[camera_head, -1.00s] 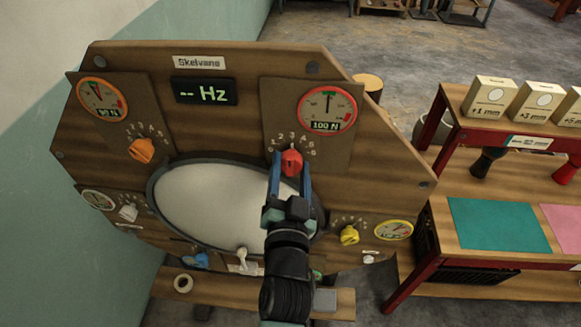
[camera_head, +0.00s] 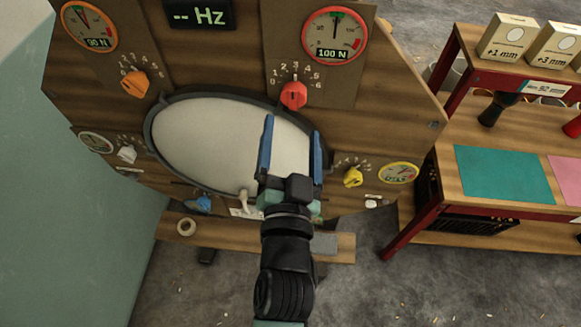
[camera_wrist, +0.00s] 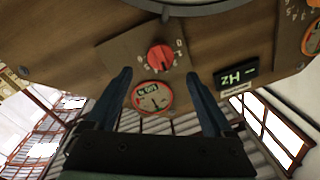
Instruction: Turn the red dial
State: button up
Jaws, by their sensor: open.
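The red dial (camera_head: 293,95) sits on the wooden panel below a red-rimmed gauge (camera_head: 335,36) reading "100 N". Numbers from 0 to 6 ring the dial, and its pointer faces up near the 3. My gripper (camera_head: 292,140) is open and empty, below and apart from the dial in the head view. In the wrist view the red dial (camera_wrist: 160,57) shows beyond and between the open fingers (camera_wrist: 163,85), touching neither.
An orange dial (camera_head: 134,84), a white dial (camera_head: 127,155), a yellow dial (camera_head: 353,177) and a blue dial (camera_head: 203,204) are on the same panel. A pale oval drumhead (camera_head: 215,140) fills its middle. A red-framed shelf (camera_head: 447,202) stands right.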

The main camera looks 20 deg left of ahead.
jog(key=shift+b+v, duration=0.8)
jog(key=shift+v, duration=1.9)
